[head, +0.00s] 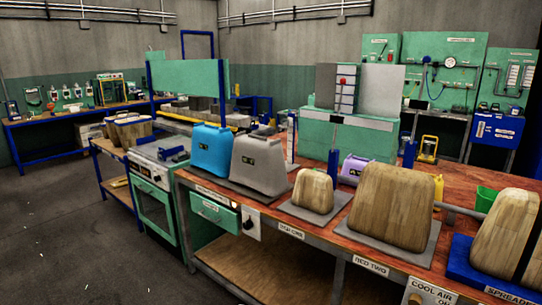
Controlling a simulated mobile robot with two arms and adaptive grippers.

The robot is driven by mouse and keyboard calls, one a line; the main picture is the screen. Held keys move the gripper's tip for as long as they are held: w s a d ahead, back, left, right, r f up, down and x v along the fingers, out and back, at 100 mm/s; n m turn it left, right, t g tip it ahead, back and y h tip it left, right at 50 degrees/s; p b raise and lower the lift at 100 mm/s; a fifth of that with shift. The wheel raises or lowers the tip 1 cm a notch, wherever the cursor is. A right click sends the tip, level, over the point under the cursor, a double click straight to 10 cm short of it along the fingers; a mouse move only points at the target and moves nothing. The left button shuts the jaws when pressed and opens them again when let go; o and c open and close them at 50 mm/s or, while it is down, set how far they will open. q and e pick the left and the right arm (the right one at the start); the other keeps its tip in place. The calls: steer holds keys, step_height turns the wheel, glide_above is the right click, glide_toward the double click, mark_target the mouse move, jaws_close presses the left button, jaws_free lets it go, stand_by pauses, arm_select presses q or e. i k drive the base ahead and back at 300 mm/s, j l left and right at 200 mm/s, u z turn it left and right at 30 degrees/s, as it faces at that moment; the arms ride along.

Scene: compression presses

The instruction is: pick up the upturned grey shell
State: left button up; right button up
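A grey can-shaped shell (260,165) stands on a dark flat plate (247,192) near the left end of the red-brown bench top. It has a small dark label on its front face and a narrower top. A blue shell of similar shape (211,150) stands close beside it on the left. A small wooden block form (313,191) stands to its right on its own grey plate. I cannot tell from here whether the grey shell is open underneath. Neither of my grippers shows in the head view.
Larger wooden forms (392,207) stand farther right along the bench (303,215). A purple container (353,166), a yellow bottle (438,187) and a green bucket (486,198) stand behind them. A green machine (345,135) is at the back. The floor (65,220) at left is mostly clear.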

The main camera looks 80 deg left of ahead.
mark_target(259, 163)
steer(key=u, duration=3.05)
